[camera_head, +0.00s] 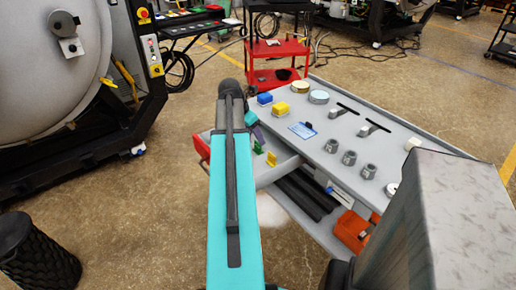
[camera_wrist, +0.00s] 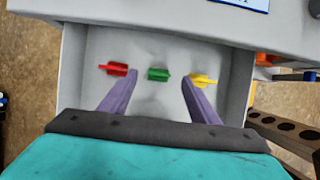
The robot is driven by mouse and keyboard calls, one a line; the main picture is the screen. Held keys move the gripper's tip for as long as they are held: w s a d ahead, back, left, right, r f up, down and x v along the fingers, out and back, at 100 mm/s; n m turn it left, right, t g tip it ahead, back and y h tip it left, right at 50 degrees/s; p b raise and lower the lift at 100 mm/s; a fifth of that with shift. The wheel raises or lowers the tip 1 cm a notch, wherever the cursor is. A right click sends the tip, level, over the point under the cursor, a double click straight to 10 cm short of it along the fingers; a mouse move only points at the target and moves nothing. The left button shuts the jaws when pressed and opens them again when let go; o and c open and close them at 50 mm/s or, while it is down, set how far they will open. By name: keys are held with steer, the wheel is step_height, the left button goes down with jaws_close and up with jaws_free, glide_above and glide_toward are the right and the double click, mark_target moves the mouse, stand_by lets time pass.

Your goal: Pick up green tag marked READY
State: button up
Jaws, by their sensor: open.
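The green tag (camera_wrist: 158,74) lies in an open grey drawer (camera_wrist: 97,45), between a red tag (camera_wrist: 115,69) on the left and a yellow tag (camera_wrist: 202,80) on the right. No lettering on it is legible. My gripper (camera_wrist: 159,82) is open and empty, its two purple fingers on either side of the green tag in the picture; the height gap cannot be told. In the head view, the green tag (camera_head: 258,147) and the yellow tag (camera_head: 271,159) show in the drawer, just right of my arm. The red tag is hidden there.
A red cart (camera_head: 278,62) is behind; the furnace (camera_head: 50,65) is left.

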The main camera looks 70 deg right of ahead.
mark_target(258, 147)
steer(key=shift+s+d+f, duration=0.15)
steer(key=shift+d+f, duration=0.05)
steer(key=shift+f, duration=0.3)
steer(key=shift+p+x, duration=0.35)
steer(key=shift+x, duration=2.25)
steer(key=shift+a, duration=0.15)
steer(key=c, duration=1.1)
